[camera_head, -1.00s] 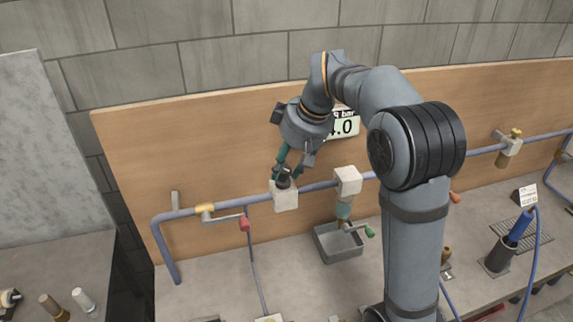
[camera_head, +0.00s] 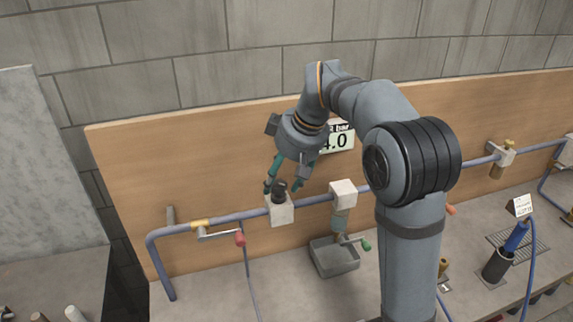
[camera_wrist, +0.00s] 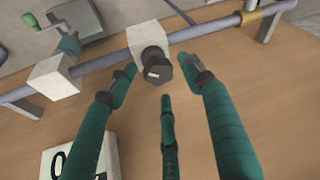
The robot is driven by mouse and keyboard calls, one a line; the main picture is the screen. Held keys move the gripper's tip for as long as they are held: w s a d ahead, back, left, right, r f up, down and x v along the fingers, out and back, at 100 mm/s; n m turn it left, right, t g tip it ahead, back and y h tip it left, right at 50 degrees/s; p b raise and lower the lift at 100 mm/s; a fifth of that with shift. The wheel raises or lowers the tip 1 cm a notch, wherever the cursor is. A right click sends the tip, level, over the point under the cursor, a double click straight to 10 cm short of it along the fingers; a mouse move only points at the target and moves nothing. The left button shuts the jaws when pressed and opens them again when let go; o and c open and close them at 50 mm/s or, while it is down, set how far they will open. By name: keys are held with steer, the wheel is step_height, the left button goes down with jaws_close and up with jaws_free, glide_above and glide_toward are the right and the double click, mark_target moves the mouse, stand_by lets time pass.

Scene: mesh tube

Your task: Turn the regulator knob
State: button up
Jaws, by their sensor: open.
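The regulator knob (camera_head: 279,192) is a black knob on a white block (camera_head: 281,212) on the blue-grey pipe. In the wrist view the dark knob (camera_wrist: 157,68), with a light mark on its face, sits on the white block (camera_wrist: 146,38). My gripper (camera_head: 283,186) is open at the knob in the head view. In the wrist view its green fingers (camera_wrist: 158,75) stand apart, one to the left and one to the right of the knob, with a third below it. Gaps show between the fingers and the knob. A display reading "4.0" (camera_head: 341,141) is partly hidden behind my arm.
A second white block (camera_head: 343,194) is on the pipe to the right, above a grey tray (camera_head: 337,259). A red-handled lever (camera_head: 239,238) and a green-handled lever (camera_head: 365,245) stick out near the pipe. A wooden board (camera_head: 130,165) stands behind.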

steer(key=v, duration=1.1)
steer(key=shift+r, duration=0.15)
steer(key=shift+a, duration=0.1)
steer(key=x, duration=1.2)
